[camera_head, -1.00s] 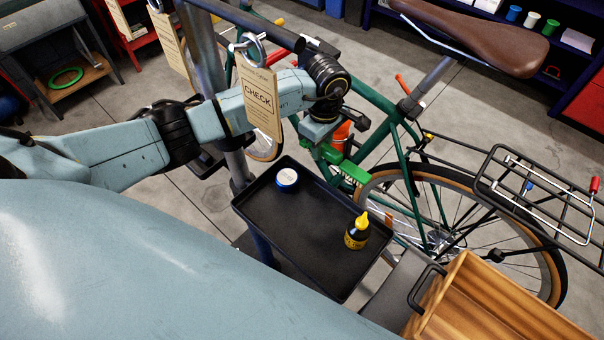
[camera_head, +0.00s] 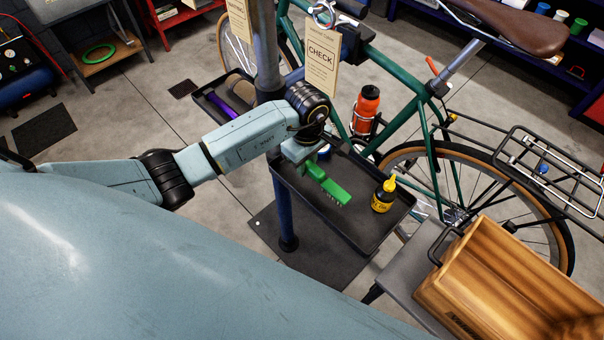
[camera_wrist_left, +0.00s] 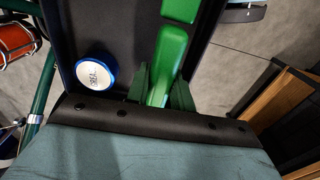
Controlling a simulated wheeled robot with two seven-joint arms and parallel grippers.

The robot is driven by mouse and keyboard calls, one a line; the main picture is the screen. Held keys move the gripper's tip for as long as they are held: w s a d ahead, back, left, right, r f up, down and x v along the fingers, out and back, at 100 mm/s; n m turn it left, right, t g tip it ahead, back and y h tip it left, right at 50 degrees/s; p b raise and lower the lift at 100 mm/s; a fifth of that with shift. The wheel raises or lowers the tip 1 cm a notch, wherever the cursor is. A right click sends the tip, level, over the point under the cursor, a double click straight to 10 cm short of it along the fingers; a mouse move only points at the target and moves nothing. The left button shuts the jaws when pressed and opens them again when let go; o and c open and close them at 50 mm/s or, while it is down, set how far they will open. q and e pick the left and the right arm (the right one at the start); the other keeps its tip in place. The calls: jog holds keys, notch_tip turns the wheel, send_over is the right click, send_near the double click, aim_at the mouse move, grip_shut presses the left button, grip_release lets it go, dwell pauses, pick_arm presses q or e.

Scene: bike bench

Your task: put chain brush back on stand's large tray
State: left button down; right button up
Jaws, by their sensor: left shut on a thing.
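The green chain brush (camera_head: 328,188) is in my left gripper (camera_head: 308,164), its bristles towards the right. In the left wrist view my left gripper (camera_wrist_left: 160,92) is shut on the brush's green handle (camera_wrist_left: 172,52). The stand's large black tray (camera_head: 342,222) lies beneath the brush in the head view, and its dark floor (camera_wrist_left: 120,25) shows behind the brush in the wrist view. Whether the brush touches the tray, I cannot tell. My right gripper is not in view.
A blue-rimmed tin (camera_wrist_left: 97,70) sits on the tray beside the brush. A smaller tray (camera_head: 205,98) holds a purple item. A hanging CHECK tag (camera_head: 321,62) and wooden crate (camera_head: 490,275) are near.

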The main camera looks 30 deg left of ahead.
aim_at(305, 181)
pick_arm(q)
jog(key=shift+f, duration=0.2)
jog(key=shift+s+f, duration=0.2)
jog(key=shift+f+b, duration=1.4)
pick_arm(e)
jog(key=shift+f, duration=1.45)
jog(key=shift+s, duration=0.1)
pick_arm(q)
jog(key=shift+f, duration=0.2)
jog(key=c, duration=1.2)
grip_release()
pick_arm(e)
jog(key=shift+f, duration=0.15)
pick_arm(q)
jog(key=shift+r, duration=0.2)
